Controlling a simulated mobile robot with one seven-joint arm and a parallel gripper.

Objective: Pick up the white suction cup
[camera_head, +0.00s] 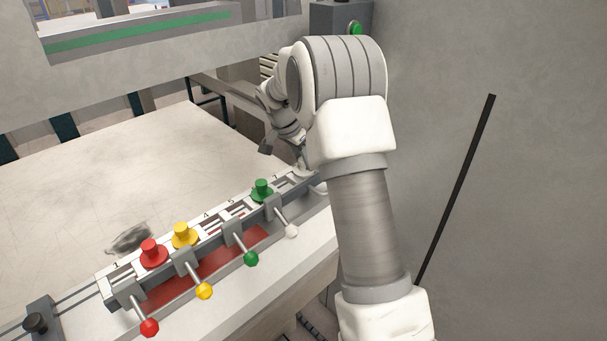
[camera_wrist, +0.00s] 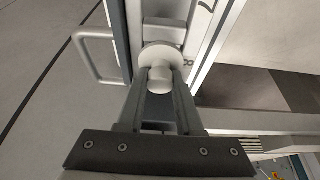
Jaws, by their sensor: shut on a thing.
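The white suction cup (camera_wrist: 158,57) has a round flange and a short knob. In the wrist view it sits at the end of the rack, between the tips of my gripper (camera_wrist: 160,82). The two fingers are shut on its knob from either side. In the head view my gripper is at the far right end of the rack and is largely hidden by my arm. A small pale part of the white cup (camera_head: 304,172) shows there. I cannot tell whether the cup is clear of its slot.
The rack (camera_head: 110,288) also holds a red cup (camera_head: 152,254), a yellow cup (camera_head: 182,236) and a green cup (camera_head: 262,190). Ball-ended levers stick out along its front. A pale table (camera_head: 130,165) lies behind, mostly bare. A grey wall (camera_head: 530,180) stands at right.

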